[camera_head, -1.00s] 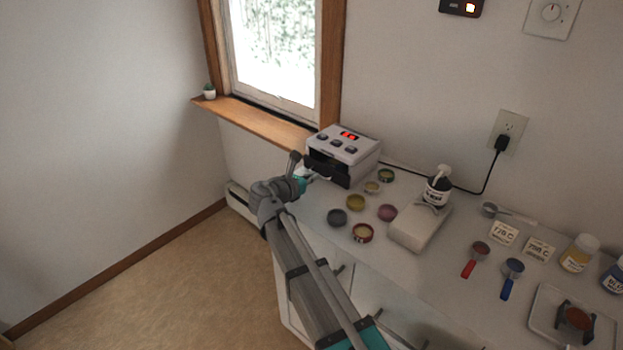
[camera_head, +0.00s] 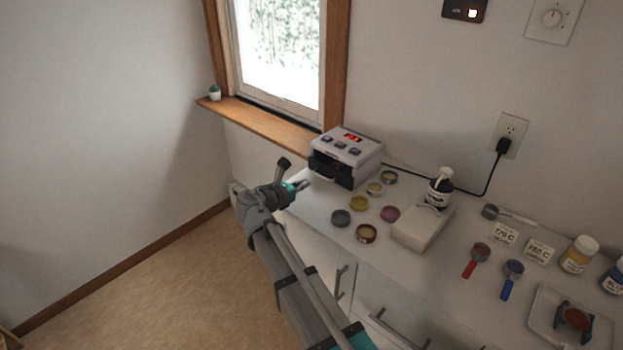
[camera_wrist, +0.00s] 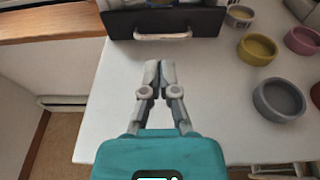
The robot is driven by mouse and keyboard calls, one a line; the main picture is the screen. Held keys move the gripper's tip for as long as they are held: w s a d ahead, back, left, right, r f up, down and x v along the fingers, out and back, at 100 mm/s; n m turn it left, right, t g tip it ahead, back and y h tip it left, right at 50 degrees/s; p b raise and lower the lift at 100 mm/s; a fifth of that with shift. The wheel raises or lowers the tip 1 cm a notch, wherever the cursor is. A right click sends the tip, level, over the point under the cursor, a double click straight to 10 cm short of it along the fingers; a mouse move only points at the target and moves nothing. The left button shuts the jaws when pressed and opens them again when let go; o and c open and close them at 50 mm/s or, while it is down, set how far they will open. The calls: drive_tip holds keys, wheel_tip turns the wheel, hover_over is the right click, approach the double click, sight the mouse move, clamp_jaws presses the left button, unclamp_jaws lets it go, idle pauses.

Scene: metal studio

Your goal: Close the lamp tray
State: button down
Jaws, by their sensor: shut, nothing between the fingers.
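The lamp (camera_head: 350,146) is a pale box with a red display and dark buttons, at the back left of the counter. Its black tray (camera_head: 333,172) shows low on the front, under a dark opening. In the wrist view the tray front (camera_wrist: 118,24) is a black panel with a pale handle (camera_wrist: 163,36). The panel is close to the housing; I cannot tell whether it is fully flush. My gripper (camera_head: 306,183) is in front of the tray, apart from it. In the wrist view its fingers (camera_wrist: 153,68) are together and empty, short of the handle.
Several small round pots, including a grey one (camera_head: 341,217) and a yellow one (camera_head: 359,203), stand right of my gripper. A white box (camera_head: 420,228) and a pump bottle (camera_head: 438,187) are farther right. Counter right below the tray is bare. A wooden sill (camera_head: 268,124) is behind.

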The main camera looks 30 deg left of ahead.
drive_tip(key=p+v, duration=0.1)
drive_tip(key=v, duration=0.7)
drive_tip(key=shift+s, duration=0.15)
idle(0.5)
